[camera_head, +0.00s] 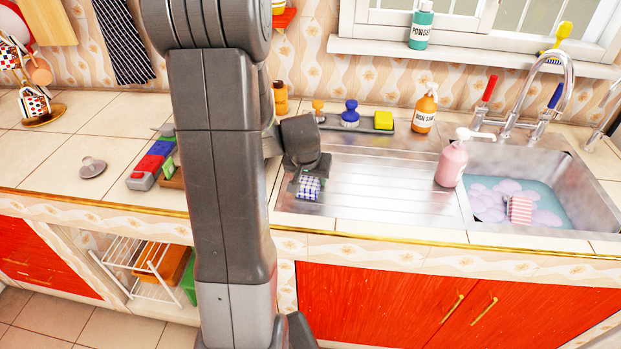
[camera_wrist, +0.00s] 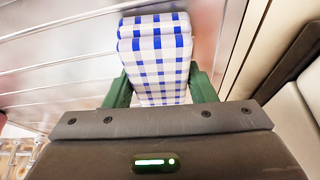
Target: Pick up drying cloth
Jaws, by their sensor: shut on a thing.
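The drying cloth (camera_wrist: 158,62) is a folded blue-and-white checked cloth at the top middle of the wrist view. It also shows in the head view (camera_head: 309,187), at the left end of the steel draining board (camera_head: 385,178). My gripper (camera_wrist: 160,88) is shut on the cloth, with one green finger on each side of it. In the head view my gripper (camera_head: 307,174) points down at the draining board. I cannot tell whether the cloth still touches the steel. My arm hides part of the counter to the left.
A pink pump bottle (camera_head: 452,164) stands by the sink (camera_head: 560,185), which holds foamy water and a red-striped cloth (camera_head: 519,209). A tray with a blue brush (camera_head: 350,114) and yellow sponge (camera_head: 383,120) lies behind. The ribbed middle of the board is clear.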

